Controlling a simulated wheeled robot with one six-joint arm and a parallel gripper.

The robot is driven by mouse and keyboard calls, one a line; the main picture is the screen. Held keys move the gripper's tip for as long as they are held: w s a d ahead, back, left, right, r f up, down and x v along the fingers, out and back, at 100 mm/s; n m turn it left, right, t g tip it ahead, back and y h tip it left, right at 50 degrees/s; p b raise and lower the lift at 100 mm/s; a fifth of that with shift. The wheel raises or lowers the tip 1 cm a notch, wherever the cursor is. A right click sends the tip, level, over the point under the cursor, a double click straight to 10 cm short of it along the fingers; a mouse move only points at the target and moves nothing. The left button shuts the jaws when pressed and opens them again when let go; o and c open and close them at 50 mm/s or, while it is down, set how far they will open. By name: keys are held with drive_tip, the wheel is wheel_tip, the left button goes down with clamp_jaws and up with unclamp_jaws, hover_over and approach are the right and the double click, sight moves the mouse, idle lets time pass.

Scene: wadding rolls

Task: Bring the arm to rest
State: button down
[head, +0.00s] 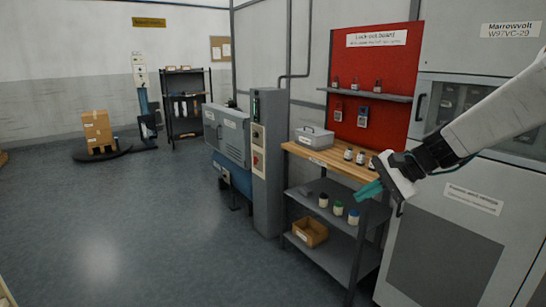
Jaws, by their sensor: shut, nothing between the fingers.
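My arm reaches in from the right edge in the head view, in front of the grey cabinet. Its white upper link leads to a black wrist and my gripper (368,189), which has teal fingers. The fingers are together, with nothing held between them. They point left and slightly down, in front of the right end of the wooden bench top (338,165). I cannot tell how far the fingers are from the bench edge.
Small jars (348,154) and a grey box (315,138) stand on the bench. Lower shelves hold several bottles (338,208) and a cardboard bin (310,232). A red lock-out board (395,60) hangs behind. A large grey cabinet (440,245) stands right. The floor (150,220) at left is open.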

drive_tip(key=s+d+n+h, duration=0.1)
drive_tip(key=s+n+h, duration=0.1)
drive_tip(key=s, duration=0.8)
drive_tip(key=s+d+n+g+h, duration=0.1)
drive_tip(key=s+d+n+h, duration=0.1)
drive_tip(key=s, duration=0.9)
drive_tip(key=s+d+n+g+h, duration=0.1)
drive_tip(key=s+n+h, duration=0.3)
drive_tip(key=s, duration=0.7)
drive_tip(key=shift+d+f+n, duration=0.25)
drive_tip(key=shift+n, duration=0.55)
drive_tip(key=shift+s+d, duration=0.1)
